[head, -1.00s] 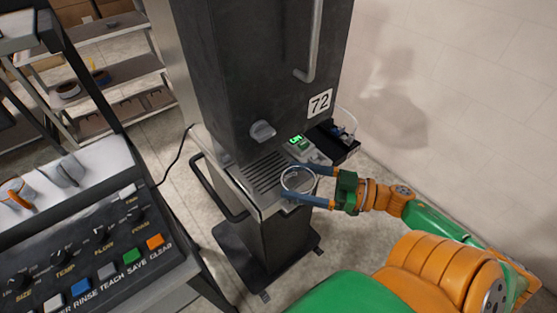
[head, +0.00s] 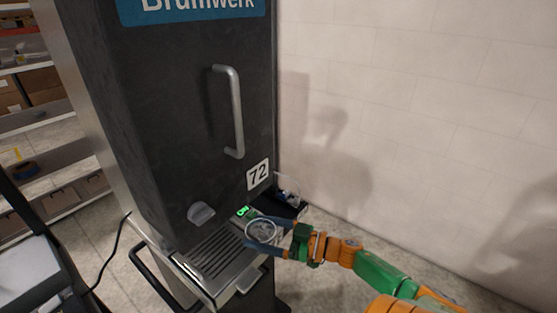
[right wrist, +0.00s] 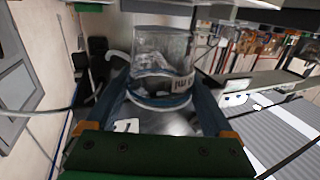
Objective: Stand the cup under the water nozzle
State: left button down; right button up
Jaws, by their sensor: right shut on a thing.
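The cup (head: 263,231) is clear glass. My right gripper (head: 262,236) is shut around it and holds it beside the right end of the slotted drip grate (head: 212,255), in front of the small green display (head: 243,211). In the right wrist view the cup (right wrist: 163,52) stands out between the blue fingers (right wrist: 165,98), with a dark band around it. The dark dispenser (head: 165,120) rises behind the grate. The water nozzle cannot be made out. My left gripper is out of view.
A black bin (head: 288,204) with small items is fixed right of the display, close behind the cup. A knob (head: 201,213) and a long handle (head: 236,110) stick out of the dispenser's front. A black rail (head: 150,275) runs along the left. A pale wall stands at right.

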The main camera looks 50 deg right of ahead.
jog(key=b+x, duration=0.1)
jog(key=x, duration=0.2)
jog(key=b+x, duration=0.2)
jog(key=d+f+b+x, duration=0.1)
jog(key=x, duration=0.2)
jog(key=shift+w+a+b, duration=0.1)
jog(key=shift+w+b, duration=0.25)
jog(key=shift+w, duration=0.15)
jog(key=shift+w+f+b, duration=0.35)
jog(key=shift+f+b, duration=0.15)
jog(key=shift+b, duration=0.05)
jog(key=shift+s+f, duration=0.1)
jog(key=shift+f, duration=0.15)
jog(key=shift+f+b, duration=0.45)
jog(key=shift+f, duration=0.1)
jog(key=o, duration=1.1)
jog(key=shift+c, duration=0.2)
